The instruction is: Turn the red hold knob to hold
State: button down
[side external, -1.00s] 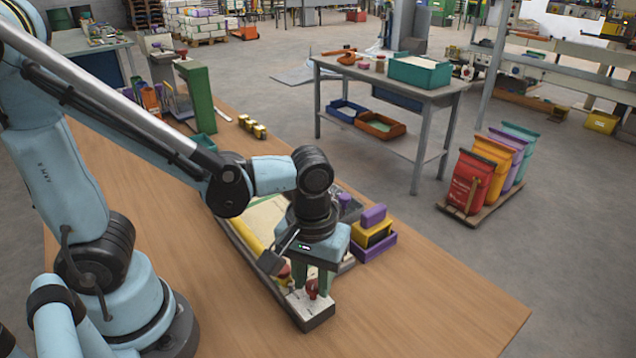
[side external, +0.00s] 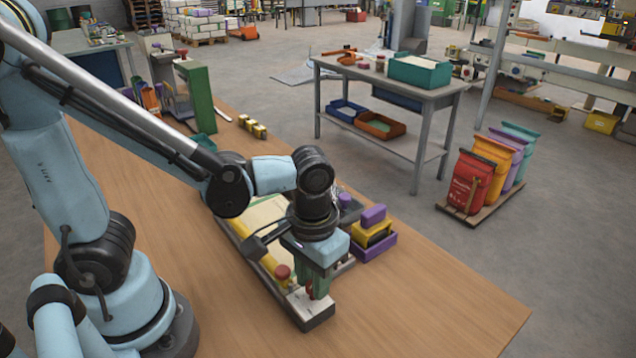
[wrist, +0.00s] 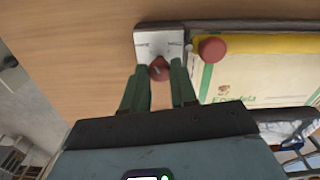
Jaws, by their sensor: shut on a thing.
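The red hold knob (wrist: 159,69) stands on a pale plate (wrist: 158,45) at the end of the long tray-like fixture (side external: 312,317). My gripper (wrist: 160,72) points down over the plate, its two green fingers shut on the knob from both sides. In the side view my gripper (side external: 316,291) hides most of the knob, with only a little red showing at the fingers. Small dark labels lie on the plate to either side of the knob, too small to read. The knob's exact angle is hard to tell.
A second, round red knob (wrist: 211,49) stands close by, beside a yellow roll (wrist: 265,43) and a printed sack (wrist: 255,82). A purple tray (side external: 376,249) with yellow and purple blocks is just right of my gripper. The front right of the wooden table (side external: 420,310) is clear.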

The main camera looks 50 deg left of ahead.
jog(key=m, duration=1.3)
jog(key=shift+m, duration=0.4)
dwell(0.3)
jog(key=c, duration=0.9)
grip_release()
jog(key=shift+r, duration=0.15)
jog(key=shift+r, duration=5.9)
